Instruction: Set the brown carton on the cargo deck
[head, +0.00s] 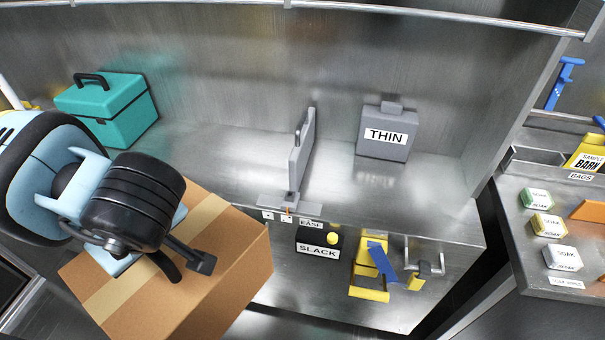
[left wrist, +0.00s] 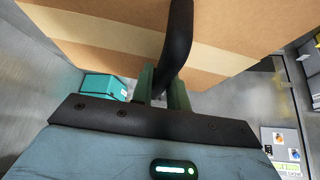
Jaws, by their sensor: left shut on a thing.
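The brown carton (head: 235,262) has a tan tape strip and a black handle on top. It hangs in front of the near edge of the metal deck (head: 225,150) at the lower left of the head view. My left gripper (head: 172,258) is shut on the handle, which partly shows beside the wrist. In the left wrist view the carton (left wrist: 100,40) fills the top, with the curved black handle between the fingers (left wrist: 165,90). The carton's underside is hidden. My right gripper is not in view.
On the deck stand a teal toolbox (head: 125,112) at left, an upright grey divider (head: 301,150) in the middle and a grey THIN canister (head: 386,135) at right. Bare metal lies between them. Yellow and blue fittings (head: 370,265) are on the deck's front. A side counter (head: 515,225) holds small boxes.

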